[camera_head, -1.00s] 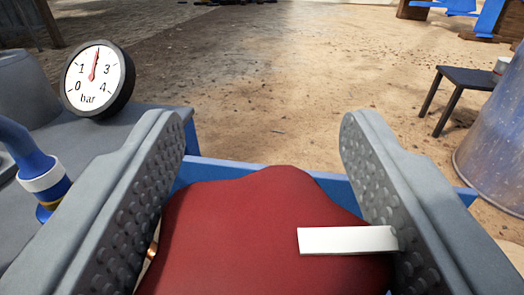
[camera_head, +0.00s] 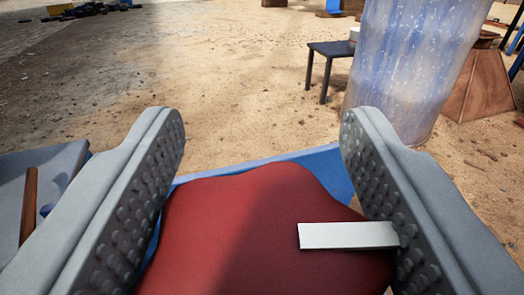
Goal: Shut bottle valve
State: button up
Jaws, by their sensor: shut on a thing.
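A red, rounded valve knob (camera_head: 250,225) with a white bar mark (camera_head: 347,235) on its right side fills the lower middle of the view. My gripper (camera_head: 262,125) has its two grey, studded jaws on either side of the knob and is shut on it. The right jaw meets the knob close to the end of the white mark. The bottle and the valve body below the knob are hidden.
A blue edge or panel (camera_head: 325,170) lies just behind the knob. A grey surface with a brown bar (camera_head: 29,205) is at the left. A translucent bluish cylinder (camera_head: 415,70) and a dark stool (camera_head: 332,50) stand beyond on open sandy ground.

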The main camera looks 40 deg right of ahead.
aim_at(333, 213)
jog(key=m+g+h, duration=0.4)
jog(key=shift+s+d+g, duration=0.15)
jog(key=shift+g, duration=0.15)
jog(key=m+g+h, duration=0.2)
jog(key=g, duration=0.1)
jog(key=m+g, duration=0.1)
jog(key=g, duration=0.1)
jog(key=shift+s+d+m+h, duration=0.15)
jog(key=shift+s+m+h, duration=0.15)
jog(key=shift+h, duration=0.1)
jog(key=m+g, duration=0.2)
jog(key=g, duration=0.1)
jog(key=m+g, duration=0.1)
jog(key=g, duration=0.1)
jog(key=shift+s+h, duration=0.25)
jog(key=shift+h, duration=0.05)
jog(key=shift+s+m+g+y, duration=0.2)
jog(key=shift+m+g, duration=0.75)
jog(key=shift+g, duration=0.45)
jog(key=shift+s+m+g+y, duration=0.1)
jog(key=shift+m+g+y, duration=0.1)
jog(key=shift+m+g, duration=1)
jog(key=shift+g, duration=0.3)
jog(key=o, duration=1)
jog(key=shift+c, duration=0.2)
notch_tip(333, 213, up, 10)
